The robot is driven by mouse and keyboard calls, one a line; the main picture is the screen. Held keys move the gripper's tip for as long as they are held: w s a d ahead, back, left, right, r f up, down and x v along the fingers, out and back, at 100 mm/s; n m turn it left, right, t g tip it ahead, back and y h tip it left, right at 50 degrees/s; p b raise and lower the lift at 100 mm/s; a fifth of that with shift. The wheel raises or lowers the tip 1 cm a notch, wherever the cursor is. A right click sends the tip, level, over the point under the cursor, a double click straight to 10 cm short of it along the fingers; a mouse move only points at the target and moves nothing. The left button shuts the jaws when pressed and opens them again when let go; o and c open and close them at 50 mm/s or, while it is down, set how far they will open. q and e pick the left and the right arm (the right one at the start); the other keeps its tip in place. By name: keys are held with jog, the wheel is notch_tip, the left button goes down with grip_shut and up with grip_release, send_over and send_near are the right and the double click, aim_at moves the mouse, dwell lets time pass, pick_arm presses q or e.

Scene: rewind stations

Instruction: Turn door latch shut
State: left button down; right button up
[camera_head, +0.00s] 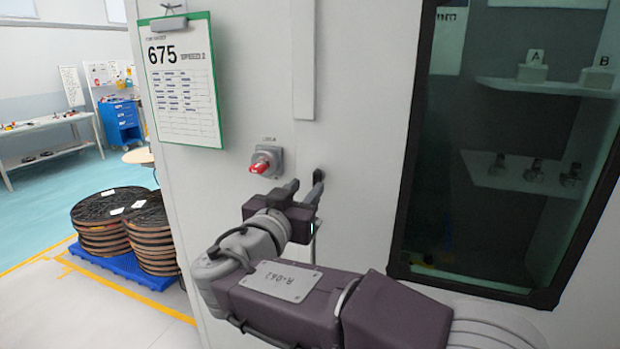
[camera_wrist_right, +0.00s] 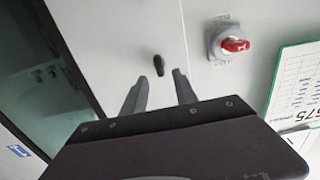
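The door latch is a small black handle (camera_head: 318,177) on the grey cabinet wall, left of the dark glass door (camera_head: 455,170). In the right wrist view the latch (camera_wrist_right: 158,65) looks like a short black tab, roughly upright. My right gripper (camera_head: 308,185) is open and empty, its fingers pointing at the wall. In the wrist view the latch shows just beyond the fingertips (camera_wrist_right: 160,76), between their lines, with no contact visible. In the head view a finger partly overlaps the latch area. My left gripper is not in view.
A red rotary switch (camera_head: 262,164) on a grey plate sits left of the latch. A green-framed clipboard (camera_head: 183,80) hangs above it. Stacked reels (camera_head: 108,222) stand on a blue pallet at the left. Shelves with small parts show behind the glass.

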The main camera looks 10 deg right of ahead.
aim_at(313, 181)
jog(key=p+x, duration=0.1)
jog(key=x, duration=0.4)
jog(key=shift+s, duration=0.1)
jog(key=shift+f, duration=0.1)
grip_shut()
jog(key=shift+f+n+b, duration=0.2)
jog(key=shift+n+b, duration=0.2)
jog(key=shift+b, duration=0.2)
jog(key=n+b, duration=0.3)
jog(key=shift+f, duration=0.1)
jog(key=n+b, duration=0.2)
jog(key=n, duration=0.1)
jog(key=shift+a+n, duration=0.1)
jog(key=shift+n, duration=0.3)
jog(key=n+b, duration=0.1)
jog(key=n, duration=0.3)
jog(key=shift+n, duration=3.1)
